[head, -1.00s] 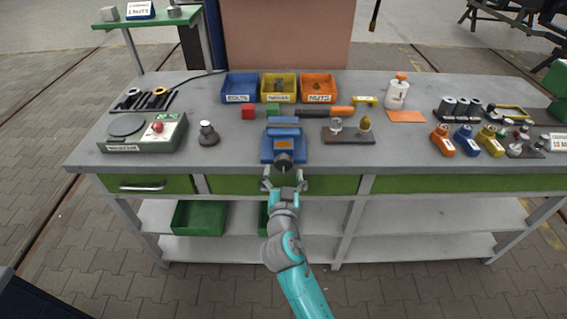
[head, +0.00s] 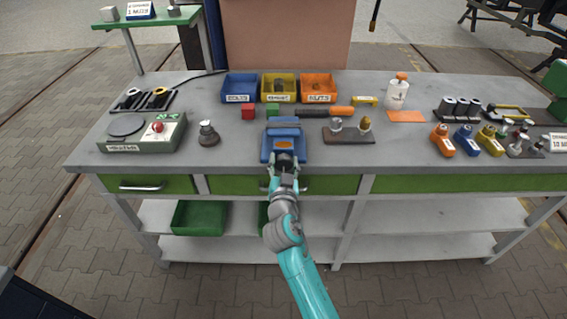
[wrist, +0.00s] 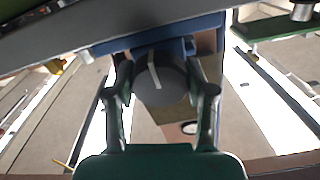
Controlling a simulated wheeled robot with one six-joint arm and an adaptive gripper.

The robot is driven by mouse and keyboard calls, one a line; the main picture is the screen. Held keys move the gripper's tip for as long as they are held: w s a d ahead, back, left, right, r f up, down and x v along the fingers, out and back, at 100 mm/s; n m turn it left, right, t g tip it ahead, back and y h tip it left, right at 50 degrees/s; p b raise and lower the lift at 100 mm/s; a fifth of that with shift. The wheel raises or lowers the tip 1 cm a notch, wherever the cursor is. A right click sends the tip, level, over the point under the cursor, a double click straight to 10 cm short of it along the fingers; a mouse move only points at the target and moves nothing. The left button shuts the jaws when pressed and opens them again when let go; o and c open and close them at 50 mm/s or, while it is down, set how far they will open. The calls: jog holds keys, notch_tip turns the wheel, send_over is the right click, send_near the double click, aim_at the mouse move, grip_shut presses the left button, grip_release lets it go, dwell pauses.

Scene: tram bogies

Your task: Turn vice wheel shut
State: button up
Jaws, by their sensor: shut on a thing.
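My gripper (head: 284,167) is at the vice's front, in line with the wheel. In the wrist view my gripper (wrist: 161,92) has one finger on each side of the wheel, shut on it. In the head view the gripper hides most of the wheel.
Blue, yellow and orange bins (head: 319,88) stand behind. Drawers (head: 149,185) sit below the bench edge.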

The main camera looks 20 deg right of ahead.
jog(key=shift+n, duration=1.9)
jog(key=o, duration=1.2)
jog(key=shift+c, duration=0.2)
jog(key=v, duration=1.2)
